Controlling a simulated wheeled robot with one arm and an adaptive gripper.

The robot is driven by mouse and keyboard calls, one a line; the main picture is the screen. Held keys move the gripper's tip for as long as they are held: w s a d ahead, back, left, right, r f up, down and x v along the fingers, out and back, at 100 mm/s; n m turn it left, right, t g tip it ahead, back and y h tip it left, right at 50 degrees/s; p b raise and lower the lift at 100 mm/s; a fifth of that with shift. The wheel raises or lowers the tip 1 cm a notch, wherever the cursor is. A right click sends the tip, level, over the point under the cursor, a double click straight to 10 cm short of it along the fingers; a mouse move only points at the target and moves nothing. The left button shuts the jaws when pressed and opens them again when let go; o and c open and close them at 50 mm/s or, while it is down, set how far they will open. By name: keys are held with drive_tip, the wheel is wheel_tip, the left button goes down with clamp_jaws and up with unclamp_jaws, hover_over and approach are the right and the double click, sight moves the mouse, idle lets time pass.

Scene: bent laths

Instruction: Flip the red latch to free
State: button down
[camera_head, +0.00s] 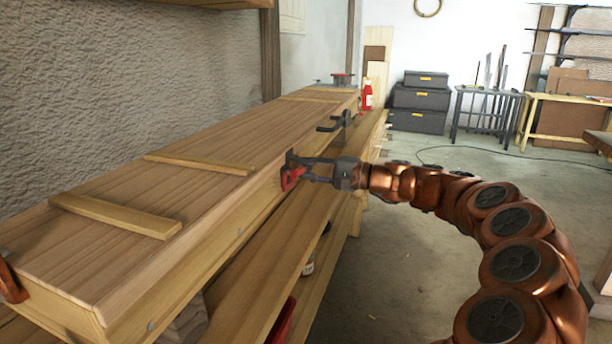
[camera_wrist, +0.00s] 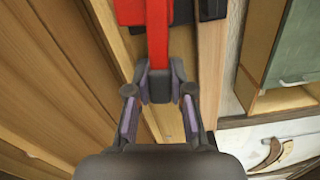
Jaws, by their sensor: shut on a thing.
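The red latch (camera_head: 291,177) is on the front side of a long wooden box (camera_head: 226,212), near the middle of its length. My gripper (camera_head: 308,171) reaches it from the right. In the wrist view the latch (camera_wrist: 158,38) is a red bar running down from a dark mount at the top. Its lower end is between the fingertips of my gripper (camera_wrist: 159,85). The fingers are shut on this end. In the head view the fingers partly hide the latch.
A black handle (camera_head: 328,126) sticks out farther along the box. A red bottle (camera_head: 367,95) stands near the far end. Wooden shelves run below the box front. Black cases (camera_head: 419,106) stand at the back. The floor to the right is mostly clear.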

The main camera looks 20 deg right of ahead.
idle(0.4)
drive_tip(key=c, duration=1)
unclamp_jaws()
drive_tip(key=shift+d, duration=0.1)
drive_tip(key=v, duration=1.1)
drive_tip(key=shift+s+d, duration=0.25)
drive_tip(key=shift+s, duration=0.05)
